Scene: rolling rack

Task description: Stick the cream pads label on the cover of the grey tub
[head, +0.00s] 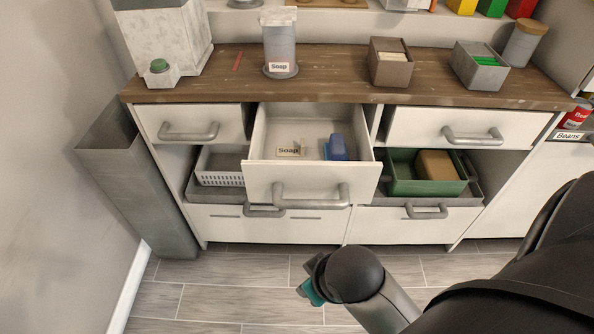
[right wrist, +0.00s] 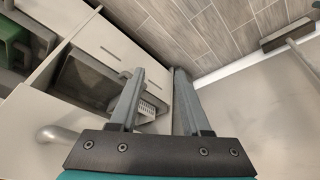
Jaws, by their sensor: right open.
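I cannot make out a label that reads pads. A cream label reading Soap (head: 290,151) lies in the open top middle drawer (head: 300,184), beside a blue object (head: 337,147). A grey cylindrical tub (head: 280,48) on the worktop bears a Soap label on its front and has a pale top. A brown-grey open box (head: 390,68) holds cream pieces. My right gripper (head: 312,288) is low in front of the cabinet, above the floor and partly hidden by its own wrist. In the right wrist view its fingers (right wrist: 158,95) are apart and empty. My left gripper is out of view.
The wooden worktop (head: 335,85) also bears a grey box of green pieces (head: 480,70) and a grey jar with a wooden lid (head: 524,46). A green bin (head: 412,185) sits on the lower right shelf. The open drawer juts out. The floor in front is clear.

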